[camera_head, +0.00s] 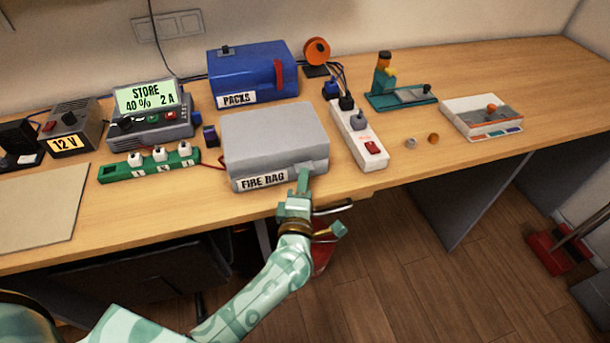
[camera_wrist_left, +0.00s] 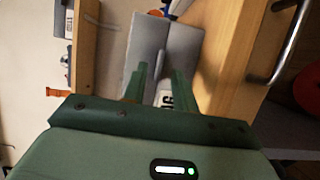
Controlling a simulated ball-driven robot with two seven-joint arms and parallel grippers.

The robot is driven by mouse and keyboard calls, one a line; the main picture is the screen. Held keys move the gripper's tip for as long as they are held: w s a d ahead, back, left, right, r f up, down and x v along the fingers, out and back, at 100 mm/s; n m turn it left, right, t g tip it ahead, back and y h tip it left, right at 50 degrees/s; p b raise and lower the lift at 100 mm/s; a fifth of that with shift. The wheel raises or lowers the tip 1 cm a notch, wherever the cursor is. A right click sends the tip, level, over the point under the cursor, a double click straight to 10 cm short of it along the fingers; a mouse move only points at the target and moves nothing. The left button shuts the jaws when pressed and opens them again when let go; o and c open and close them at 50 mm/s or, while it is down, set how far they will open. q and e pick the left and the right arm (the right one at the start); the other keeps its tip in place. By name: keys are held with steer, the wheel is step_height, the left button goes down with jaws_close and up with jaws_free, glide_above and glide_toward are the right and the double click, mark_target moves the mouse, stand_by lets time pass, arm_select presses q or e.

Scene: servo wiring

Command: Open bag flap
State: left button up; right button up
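The fire bag (camera_head: 275,135) is a grey box-shaped bag with a "FIRE BAG" label on its front, near the table's front edge. Its grey top flap lies flat over it, so the bag looks closed. My left gripper (camera_head: 303,181) is at the right part of the bag's front, by the flap's front edge. The left wrist view shows its two green fingers (camera_wrist_left: 160,86) apart, with the grey bag (camera_wrist_left: 148,42) beyond them and a raised grey strip on it. I cannot tell whether the fingers touch the bag. My right gripper is not in view.
Behind the bag is a blue "PACKS" box (camera_head: 253,72). A white power strip (camera_head: 359,136) stands close to its right. A green socket strip (camera_head: 150,163) and a charger (camera_head: 150,121) are to its left. The table's right part has free room.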

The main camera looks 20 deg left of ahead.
arm_select(q)
steer(key=shift+x, duration=1.4)
